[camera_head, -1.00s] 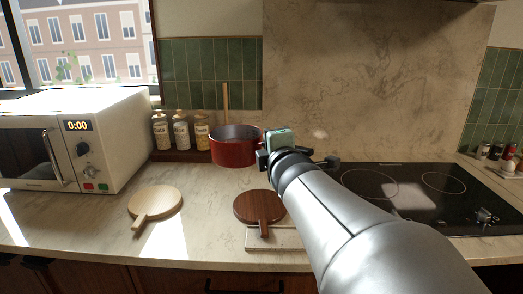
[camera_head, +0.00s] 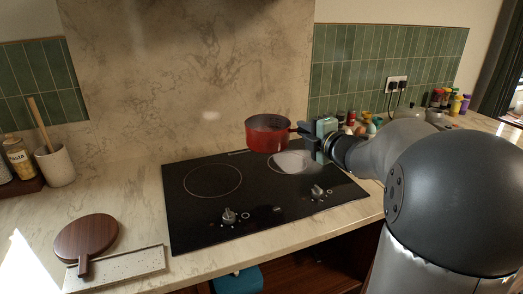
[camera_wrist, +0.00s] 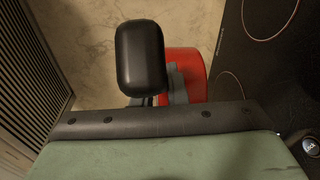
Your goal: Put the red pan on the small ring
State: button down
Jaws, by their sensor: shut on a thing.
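The red pan (camera_head: 267,134) hangs level above the back of the black hob (camera_head: 200,222), up and left of the small ring in the head view. My gripper (camera_head: 305,131) is shut on its handle, at the pan's right side. The small ring (camera_head: 307,170) is the right-hand ring, partly washed out by a bright reflection. The larger ring (camera_head: 212,194) is to its left and bare. In the wrist view, the red pan (camera_wrist: 192,62) shows partly behind a dark finger, and the hob (camera_wrist: 290,70) lies to the right.
Two knobs (camera_head: 229,215) sit at the hob's front. Spice jars (camera_head: 377,122) and other small items stand on the counter behind my arm. A brown round board (camera_head: 86,236) on a pale slab (camera_head: 130,268) and a utensil crock (camera_head: 55,165) stand left.

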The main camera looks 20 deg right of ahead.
jog(key=shift+n+y, duration=0.3)
jog(key=shift+w+d+f+p, duration=0.55)
jog(key=shift+w+d+f, duration=1.25)
jog(key=shift+f, duration=0.5)
jog(key=shift+w+d+f+p, duration=0.55)
jog(key=shift+w+d+f, duration=1)
jog(key=shift+d+f, duration=0.55)
jog(key=shift+w+d+f+p, duration=0.55)
jog(key=shift+w+d+f, duration=1.15)
jog(key=shift+f, duration=0.8)
jog(key=shift+f, duration=0.2)
jog(key=c, duration=1.5)
grip_release()
jog(key=shift+f, duration=0.1)
jog(key=shift+o, duration=0.2)
jog(key=shift+r, duration=0.25)
jog(key=b+v, duration=0.2)
jog(key=v, duration=1)
jog(key=shift+f, duration=0.1)
